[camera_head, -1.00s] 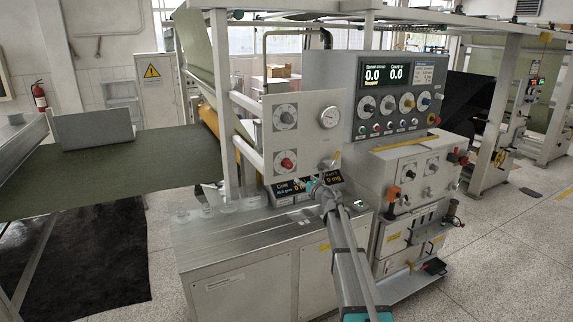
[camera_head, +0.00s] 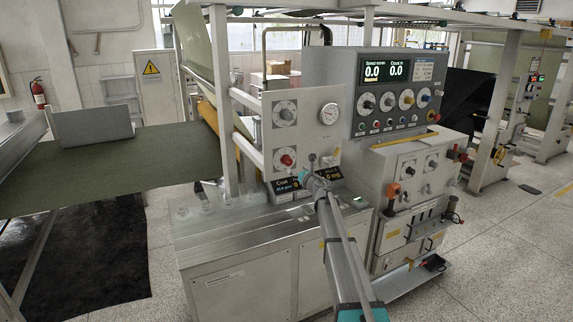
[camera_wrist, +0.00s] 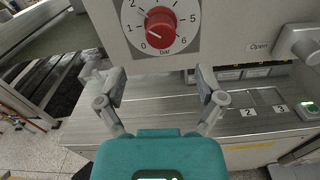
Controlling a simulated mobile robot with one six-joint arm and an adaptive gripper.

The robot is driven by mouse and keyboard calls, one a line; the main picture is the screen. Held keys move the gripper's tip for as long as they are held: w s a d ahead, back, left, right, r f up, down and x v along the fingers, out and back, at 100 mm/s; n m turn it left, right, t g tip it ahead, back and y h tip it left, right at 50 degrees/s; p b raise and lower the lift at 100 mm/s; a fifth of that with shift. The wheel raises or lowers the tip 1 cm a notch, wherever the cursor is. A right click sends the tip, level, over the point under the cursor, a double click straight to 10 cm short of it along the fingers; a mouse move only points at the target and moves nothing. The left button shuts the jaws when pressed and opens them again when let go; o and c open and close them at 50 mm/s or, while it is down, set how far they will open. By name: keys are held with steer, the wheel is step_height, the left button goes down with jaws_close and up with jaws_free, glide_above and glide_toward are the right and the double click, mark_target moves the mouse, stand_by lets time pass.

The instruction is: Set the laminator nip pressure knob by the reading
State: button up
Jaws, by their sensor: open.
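The red pressure knob (camera_wrist: 161,28) sits on a white dial (camera_wrist: 187,8) marked in bar, with numbers running up to 6. Its pale mark seems to point to the lower left, near the 0 to 1 end. The knob also shows in the head view (camera_head: 287,160) low on the light grey panel (camera_head: 303,128). My gripper (camera_wrist: 160,82) is open and empty, its fingers below the knob in the wrist view and apart from it. In the head view my gripper (camera_head: 311,165) is right of the knob. A round gauge (camera_head: 330,114) is on the panel; its reading is too small to tell.
A grey lever labelled Open (camera_wrist: 302,44) is right of the dial. Another knob (camera_head: 285,113) is above the red one. The steel bench top (camera_head: 215,232) lies below. The upper console display (camera_head: 384,72) reads 0.0 twice.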

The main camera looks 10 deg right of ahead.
mark_target(289, 163)
steer(key=x, duration=0.8)
steer(key=c, duration=1)
steer(key=shift+a, duration=0.15)
steer(key=shift+c, duration=0.7)
